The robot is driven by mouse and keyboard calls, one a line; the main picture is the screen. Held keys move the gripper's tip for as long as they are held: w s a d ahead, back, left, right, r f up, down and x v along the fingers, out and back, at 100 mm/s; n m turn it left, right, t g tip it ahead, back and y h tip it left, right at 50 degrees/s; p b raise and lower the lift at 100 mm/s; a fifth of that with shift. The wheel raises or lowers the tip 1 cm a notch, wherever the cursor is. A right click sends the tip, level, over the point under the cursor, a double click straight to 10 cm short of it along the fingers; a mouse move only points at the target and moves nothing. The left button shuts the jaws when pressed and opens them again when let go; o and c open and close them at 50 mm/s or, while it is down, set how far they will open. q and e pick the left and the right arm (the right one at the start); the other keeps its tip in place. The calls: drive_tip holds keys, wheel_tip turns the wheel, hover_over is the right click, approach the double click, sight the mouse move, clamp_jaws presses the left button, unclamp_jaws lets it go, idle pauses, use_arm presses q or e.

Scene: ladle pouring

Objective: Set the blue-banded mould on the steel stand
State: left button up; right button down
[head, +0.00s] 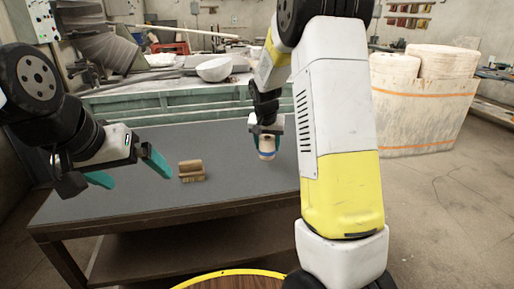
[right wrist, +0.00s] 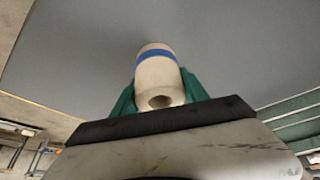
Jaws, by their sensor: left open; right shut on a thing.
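The blue-banded mould (head: 267,145) is a pale cylinder held by my right gripper (head: 266,133) over the right part of the grey table (head: 225,150). In the right wrist view the mould (right wrist: 158,78) sits between the green fingers, with its blue band towards the far end and a round hole facing the camera. The gap between mould and tabletop is hard to judge. My left gripper (head: 128,171) is open and empty over the left part of the table. I cannot make out a steel stand in either view; my right arm hides part of the head view.
A small brown wooden object (head: 191,171) lies mid-table between the grippers. A green bench (head: 180,102) behind the table carries a white bowl (head: 214,69) and clutter. A wrapped pale bale (head: 422,98) stands at right. The tabletop around the wooden object is clear.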

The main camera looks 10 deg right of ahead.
sight(266, 140)
drive_tip(key=shift+w+d, duration=0.1)
drive_tip(key=shift+w, duration=0.45)
drive_tip(key=shift+w+f, duration=0.15)
drive_tip(key=shift+f, duration=1.65)
drive_tip(key=shift+f, duration=0.1)
drive_tip(key=c, duration=0.6)
unclamp_jaws()
drive_tip(key=v, duration=1.2)
drive_tip(key=shift+w, duration=0.1)
drive_tip(key=s+a+r+n+y, duration=0.1)
drive_tip(key=s+r, duration=0.1)
drive_tip(key=s, duration=0.7)
drive_tip(key=s+a+r+n+t+y, duration=0.1)
drive_tip(key=s+r+n, duration=0.1)
drive_tip(key=s, duration=0.8)
drive_tip(key=s+a+r+n+y, duration=0.1)
drive_tip(key=s+r, duration=0.2)
drive_tip(key=s, duration=0.7)
drive_tip(key=shift+s+a+r+n+t+y, duration=0.25)
drive_tip(key=shift+a+n+t+y, duration=0.15)
